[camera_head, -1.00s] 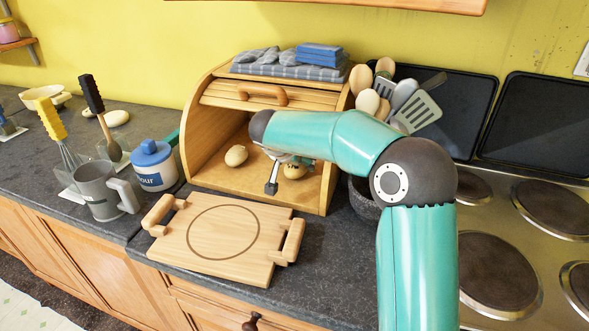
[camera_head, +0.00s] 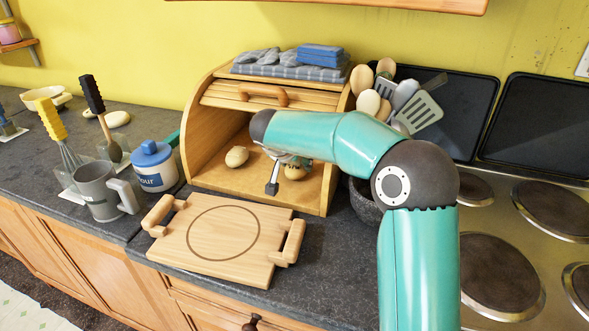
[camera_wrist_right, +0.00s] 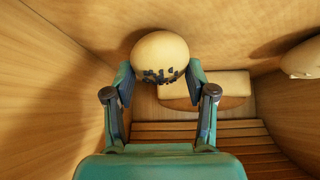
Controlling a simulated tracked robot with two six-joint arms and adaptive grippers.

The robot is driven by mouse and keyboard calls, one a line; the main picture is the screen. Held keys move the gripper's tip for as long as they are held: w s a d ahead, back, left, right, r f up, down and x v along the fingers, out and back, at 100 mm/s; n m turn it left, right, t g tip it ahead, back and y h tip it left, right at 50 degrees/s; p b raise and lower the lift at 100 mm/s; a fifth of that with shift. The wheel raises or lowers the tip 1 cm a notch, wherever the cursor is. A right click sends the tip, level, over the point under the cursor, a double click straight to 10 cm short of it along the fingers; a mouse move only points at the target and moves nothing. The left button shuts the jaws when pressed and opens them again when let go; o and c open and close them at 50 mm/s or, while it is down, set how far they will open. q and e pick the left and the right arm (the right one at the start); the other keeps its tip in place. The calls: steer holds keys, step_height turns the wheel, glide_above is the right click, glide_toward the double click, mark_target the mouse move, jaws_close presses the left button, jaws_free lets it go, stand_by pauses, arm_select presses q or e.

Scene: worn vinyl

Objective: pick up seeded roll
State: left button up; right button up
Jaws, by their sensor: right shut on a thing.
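The seeded roll (camera_wrist_right: 160,55) is round and pale with dark seeds on its lower side in the right wrist view. My right gripper (camera_wrist_right: 159,80) is shut on it, with one finger against each side. In the head view the roll (camera_head: 296,172) shows in the right part of the open bread bin, partly hidden by my right gripper (camera_head: 281,172). Whether it touches the bin floor cannot be told. My left gripper is not in view.
The wooden bread bin (camera_head: 200,133) surrounds the gripper with walls and a rolled-up lid. Another roll (camera_head: 237,156) lies left inside it. A wooden board (camera_head: 222,232) with two handles lies in front. A mug (camera_head: 101,193) and flour jar (camera_head: 153,166) stand left.

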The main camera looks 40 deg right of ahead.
steer(key=shift+r, duration=0.55)
steer(key=shift+r, duration=0.15)
steer(key=shift+r+p, duration=1.65)
steer(key=shift+r, duration=1.25)
steer(key=shift+f, duration=0.1)
